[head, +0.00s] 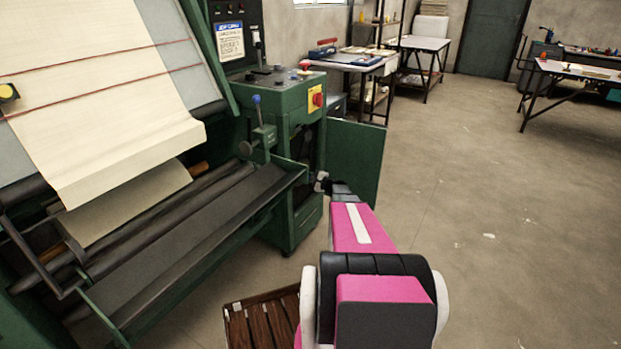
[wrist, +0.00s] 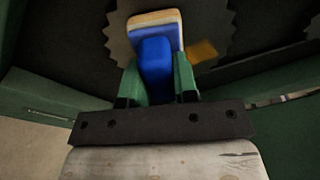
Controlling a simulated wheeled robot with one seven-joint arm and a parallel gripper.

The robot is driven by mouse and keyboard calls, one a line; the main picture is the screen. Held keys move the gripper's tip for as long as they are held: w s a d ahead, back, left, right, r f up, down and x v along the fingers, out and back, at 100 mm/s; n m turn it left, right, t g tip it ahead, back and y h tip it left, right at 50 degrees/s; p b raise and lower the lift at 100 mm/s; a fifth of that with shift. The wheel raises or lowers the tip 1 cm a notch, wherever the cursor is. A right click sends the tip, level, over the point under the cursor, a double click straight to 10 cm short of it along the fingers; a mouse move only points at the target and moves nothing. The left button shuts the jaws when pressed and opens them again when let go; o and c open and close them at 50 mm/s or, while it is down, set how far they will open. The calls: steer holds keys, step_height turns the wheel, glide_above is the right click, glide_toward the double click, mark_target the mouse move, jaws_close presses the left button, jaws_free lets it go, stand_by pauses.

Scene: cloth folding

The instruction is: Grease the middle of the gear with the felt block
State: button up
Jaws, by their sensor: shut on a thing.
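In the wrist view, my gripper (wrist: 158,78) has its green fingers shut on the felt block (wrist: 155,18), by its blue handle. The block has a pale cream face over a blue and white layer. Behind it is the gear (wrist: 222,30), a dark toothed disc. The block covers part of the gear's face; I cannot tell whether they touch. A small yellow-orange patch (wrist: 203,50) shows just right of the block. In the head view my arm reaches to the side of the green machine; the gear is not visible there and the block cannot be made out.
The green machine (head: 285,105) has rollers and a hanging cream cloth (head: 105,110) at left. A green panel (head: 357,160) stands beside my arm's end. A slatted wooden platform (head: 262,322) lies below. The floor (head: 480,210) at right is clear, with work tables at the back.

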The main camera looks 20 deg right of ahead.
steer(key=shift+s+a, duration=0.45)
steer(key=shift+a, duration=0.25)
steer(key=shift+s+a, duration=0.45)
steer(key=shift+a, duration=0.2)
steer(key=shift+w+d+r, duration=0.4)
steer(key=shift+w+d, duration=0.1)
steer(key=shift+d, duration=0.3)
steer(key=shift+w+d+r, duration=0.4)
steer(key=shift+w+d, duration=0.1)
steer(key=shift+d, duration=0.25)
steer(key=w+d, duration=0.4)
steer(key=d, duration=0.1)
steer(key=shift+w, duration=0.25)
steer(key=shift+d, duration=0.1)
steer(key=shift+d+v, duration=0.25)
steer(key=shift+v, duration=2.75)
steer(key=shift+w+f, duration=0.1)
steer(key=shift+f, duration=0.05)
